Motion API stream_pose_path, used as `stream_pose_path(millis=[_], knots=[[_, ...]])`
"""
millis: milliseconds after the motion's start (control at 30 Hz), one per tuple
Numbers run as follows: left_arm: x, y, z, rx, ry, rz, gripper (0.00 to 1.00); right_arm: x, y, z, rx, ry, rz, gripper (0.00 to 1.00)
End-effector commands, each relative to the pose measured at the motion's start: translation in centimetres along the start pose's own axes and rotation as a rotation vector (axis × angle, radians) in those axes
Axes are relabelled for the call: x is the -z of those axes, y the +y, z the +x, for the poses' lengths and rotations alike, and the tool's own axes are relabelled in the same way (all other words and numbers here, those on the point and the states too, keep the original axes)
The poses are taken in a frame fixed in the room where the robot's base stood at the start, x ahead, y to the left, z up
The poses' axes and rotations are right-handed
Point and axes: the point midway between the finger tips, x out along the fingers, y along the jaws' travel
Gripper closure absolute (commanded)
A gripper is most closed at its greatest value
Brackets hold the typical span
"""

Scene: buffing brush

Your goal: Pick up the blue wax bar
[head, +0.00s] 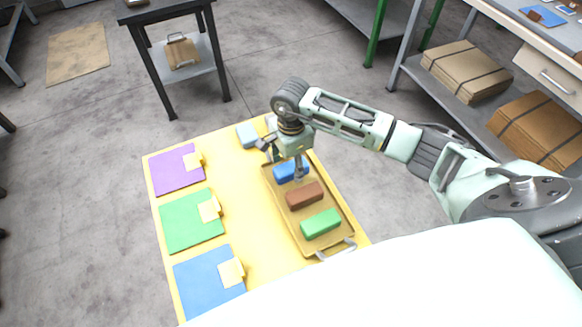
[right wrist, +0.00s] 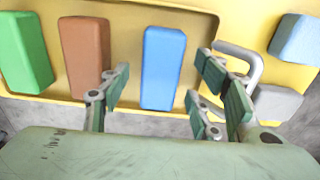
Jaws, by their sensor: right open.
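The blue wax bar (head: 287,173) lies at the far end of a tan tray (head: 320,252), with a brown bar (head: 304,195) and a green bar (head: 320,223) in a row nearer me. My right gripper (head: 283,158) is open just above the blue bar and partly covers it. In the right wrist view the blue bar (right wrist: 163,68) stands between the spread fingers (right wrist: 163,88), clear of them as far as I can see. The brown bar (right wrist: 86,58) is close to the left finger. My left gripper is not in view.
The tray rests on a yellow table (head: 235,195). Purple (head: 172,172), green (head: 188,225) and blue (head: 205,285) mats with yellow pieces lie at its left. A pale blue block (head: 247,135) sits beyond the tray. A tray handle (right wrist: 245,62) is near the right fingers.

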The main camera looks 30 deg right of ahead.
Motion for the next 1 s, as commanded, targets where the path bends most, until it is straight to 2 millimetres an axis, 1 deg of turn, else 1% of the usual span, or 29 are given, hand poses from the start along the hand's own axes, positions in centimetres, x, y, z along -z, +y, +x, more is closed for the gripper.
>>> stream_pose_path(millis=[33, 100, 167, 400, 467, 1000], knots=[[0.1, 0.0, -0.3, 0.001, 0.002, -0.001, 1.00, -0.1, 0.1, 0.7, -0.003, -0.002, 0.002, 0.43], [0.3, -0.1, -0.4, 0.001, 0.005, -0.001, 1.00, 0.0, 0.0, 1.5, -0.002, -0.001, 0.002, 0.43], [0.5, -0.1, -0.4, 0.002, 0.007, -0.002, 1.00, 0.0, 0.0, 1.9, -0.001, -0.002, 0.001, 0.43], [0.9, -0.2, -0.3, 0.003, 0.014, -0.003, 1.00, 0.0, 0.0, 2.1, 0.001, -0.002, 0.000, 0.43], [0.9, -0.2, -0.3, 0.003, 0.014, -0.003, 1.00, 0.0, 0.0, 2.1, 0.001, -0.002, 0.000, 0.47], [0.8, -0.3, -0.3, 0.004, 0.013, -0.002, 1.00, 0.0, 0.0, 2.1, 0.001, -0.002, 0.001, 0.95]])
